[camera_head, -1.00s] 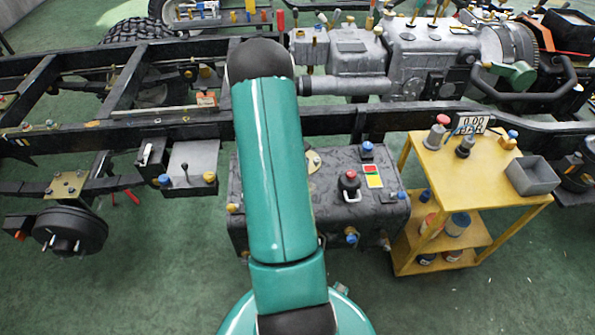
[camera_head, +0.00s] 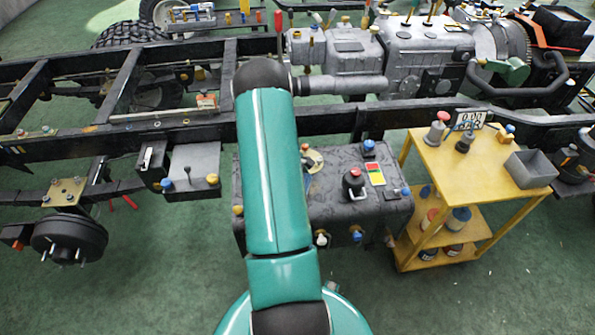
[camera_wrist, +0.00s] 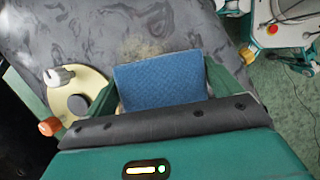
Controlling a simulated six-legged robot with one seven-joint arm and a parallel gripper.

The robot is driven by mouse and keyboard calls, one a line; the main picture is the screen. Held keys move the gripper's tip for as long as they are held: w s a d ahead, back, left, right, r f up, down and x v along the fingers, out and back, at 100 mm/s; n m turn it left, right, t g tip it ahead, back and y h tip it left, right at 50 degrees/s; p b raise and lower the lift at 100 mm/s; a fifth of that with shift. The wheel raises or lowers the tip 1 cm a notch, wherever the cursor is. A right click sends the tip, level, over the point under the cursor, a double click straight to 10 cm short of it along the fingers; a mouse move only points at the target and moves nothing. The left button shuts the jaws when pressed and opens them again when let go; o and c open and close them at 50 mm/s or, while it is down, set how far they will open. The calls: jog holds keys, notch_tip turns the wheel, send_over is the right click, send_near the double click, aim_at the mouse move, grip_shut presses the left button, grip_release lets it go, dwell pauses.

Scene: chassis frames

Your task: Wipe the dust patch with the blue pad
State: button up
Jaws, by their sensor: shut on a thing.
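In the wrist view the blue pad (camera_wrist: 161,82) is a flat textured rectangle between the two green fingers of my gripper (camera_wrist: 163,88), which is shut on it. The dust patch (camera_wrist: 138,48) is a faint tan smear on the mottled dark grey surface, just beyond the pad's far edge. The pad may cover part of it. Whether the pad touches the surface I cannot tell. In the head view my teal arm hides the gripper and pad, and the dark grey box (camera_head: 338,190) shows partly behind the arm.
In the head view the box top carries a red-topped knob (camera_head: 353,181) and a red-yellow-green label (camera_head: 375,173). A yellow cart (camera_head: 475,170) stands right of the box.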

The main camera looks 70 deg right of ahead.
aim_at(327, 190)
jog(key=shift+s+f, duration=0.25)
jog(key=shift+f, duration=0.2)
jog(key=shift+s+d+f, duration=0.1)
jog(key=shift+s+d, duration=0.05)
jog(key=shift+d, duration=0.1)
jog(key=shift+s+d, duration=0.6)
jog(key=shift+s, duration=0.4)
jog(key=shift+s+d, duration=0.55)
jog(key=shift+s, duration=0.5)
jog(key=shift+s+d, duration=0.6)
jog(key=shift+s, duration=0.4)
jog(key=shift+s+d, duration=0.1)
